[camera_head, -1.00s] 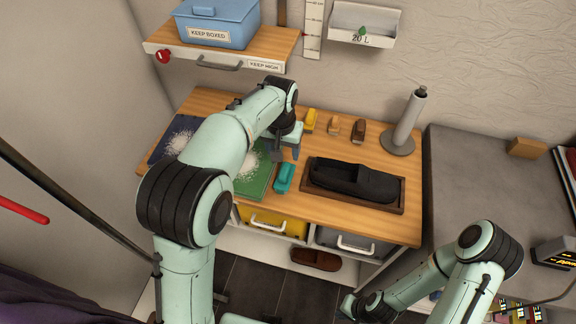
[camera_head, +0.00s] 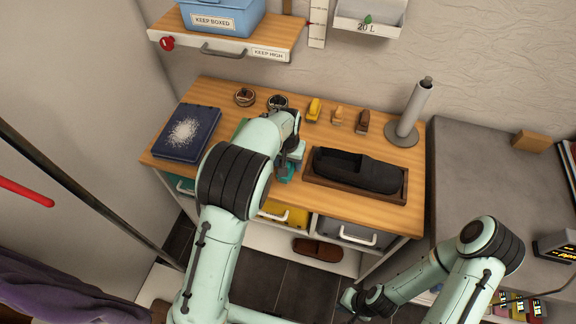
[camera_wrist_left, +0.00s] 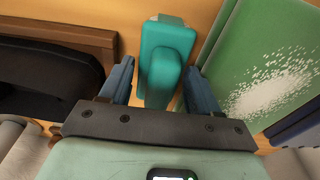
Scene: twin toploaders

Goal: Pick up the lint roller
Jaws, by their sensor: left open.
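A teal block-like item with a raised grip, which I take to be the lint roller (camera_wrist_left: 167,62), lies on the wooden bench top. In the left wrist view it sits between the two blue fingers of my open left gripper (camera_wrist_left: 160,70), with a gap visible on each side. In the head view my left gripper (camera_head: 290,160) is mostly behind its own arm, and only a bit of the teal item (camera_head: 284,173) shows. My right gripper (camera_head: 352,299) is low in the head view, small and unclear, away from the bench.
A green mat with white specks (camera_wrist_left: 222,70) lies right beside the lint roller in the wrist view. A dark shoe in a wooden tray (camera_head: 312,187) stands on the other side. Small brushes (camera_head: 337,117) and a grey cylinder on a stand (camera_head: 413,110) are behind; a speckled blue mat (camera_head: 190,135) is left.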

